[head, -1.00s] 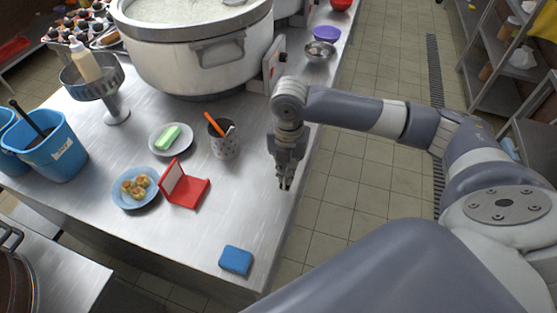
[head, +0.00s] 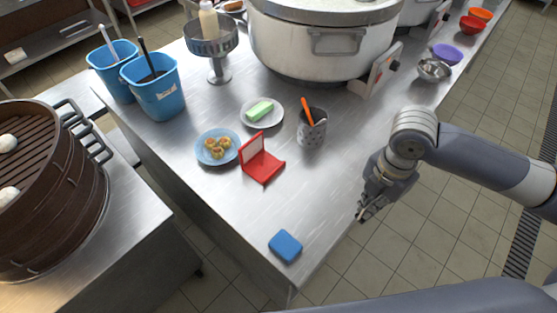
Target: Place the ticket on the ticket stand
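A small red stand (head: 264,168) with a pale panel in its upright part sits on the steel counter. It looks like the ticket stand. I cannot tell whether the pale panel is a ticket, and I see no separate ticket. My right gripper (head: 366,212) points down near the counter's right edge, to the right of the stand and apart from it. Nothing shows between its fingers, but they are too small and angled to tell whether they are open or shut. My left gripper is out of view.
Around the stand are a blue plate of food (head: 203,160), a plate with a green block (head: 277,121), a utensil cup (head: 311,134) and a blue sponge (head: 285,246). A large stockpot (head: 285,50) stands behind. A steamer (head: 60,215) is at left. The counter's front right is mostly clear.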

